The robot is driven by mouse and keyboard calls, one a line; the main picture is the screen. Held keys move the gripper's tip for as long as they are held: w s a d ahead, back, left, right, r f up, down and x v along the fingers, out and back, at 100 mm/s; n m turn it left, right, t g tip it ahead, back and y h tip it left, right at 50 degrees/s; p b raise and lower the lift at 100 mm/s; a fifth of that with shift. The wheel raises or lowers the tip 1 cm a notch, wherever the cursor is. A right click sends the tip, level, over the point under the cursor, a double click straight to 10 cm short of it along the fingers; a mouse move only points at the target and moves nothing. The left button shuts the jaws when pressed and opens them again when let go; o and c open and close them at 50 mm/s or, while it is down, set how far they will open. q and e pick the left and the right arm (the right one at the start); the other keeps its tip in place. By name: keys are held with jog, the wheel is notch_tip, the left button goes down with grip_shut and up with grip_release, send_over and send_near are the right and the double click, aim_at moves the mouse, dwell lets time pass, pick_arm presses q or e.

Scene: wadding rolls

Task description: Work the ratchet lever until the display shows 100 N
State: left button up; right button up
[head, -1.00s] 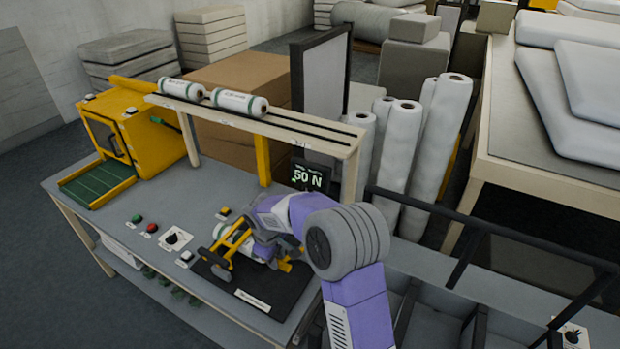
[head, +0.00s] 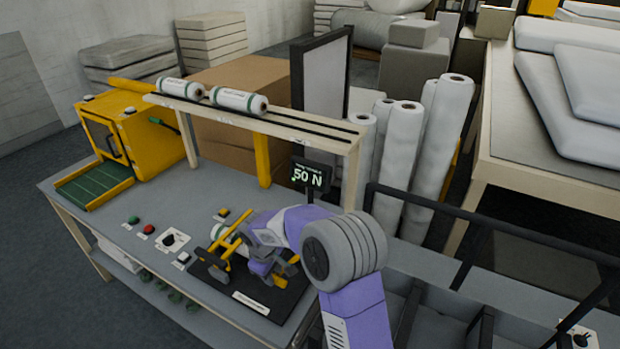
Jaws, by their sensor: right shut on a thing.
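The display (head: 311,176) stands behind the bench fixture and reads 50 N. The fixture sits on a black base plate (head: 217,274) and has a yellow frame (head: 231,233) with a white roll (head: 228,240) partly visible in it. My right gripper (head: 262,266) reaches in from the right, low over the fixture. It is shut on a part there, apparently the ratchet lever, whose yellow-orange end (head: 291,268) shows beside the fingers. My gripper and wrist hide most of the lever and the contact. My left gripper is not in view.
Green (head: 133,220) and red (head: 148,229) buttons and a rotary knob (head: 170,239) lie left of the fixture. A shelf (head: 300,130) with two rolls spans the bench behind. A yellow machine (head: 150,140) stands at the left; black rails (head: 480,215) are at the right.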

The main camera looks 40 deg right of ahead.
jog(key=shift+s+a+f, duration=0.2)
jog(key=shift+a+f, duration=0.05)
jog(key=shift+f, duration=0.1)
jog(key=r+p, duration=0.2)
jog(key=d+r+p, duration=0.1)
jog(key=r+p, duration=0.1)
jog(key=r, duration=0.1)
jog(key=w+d+r+p, duration=0.1)
jog(key=r+p, duration=0.2)
jog(key=shift+d, duration=0.2)
dwell(1.0)
dwell(0.5)
notch_tip(320, 180, up, 6)
jog(key=p, duration=0.4)
jog(key=shift+p, duration=0.3)
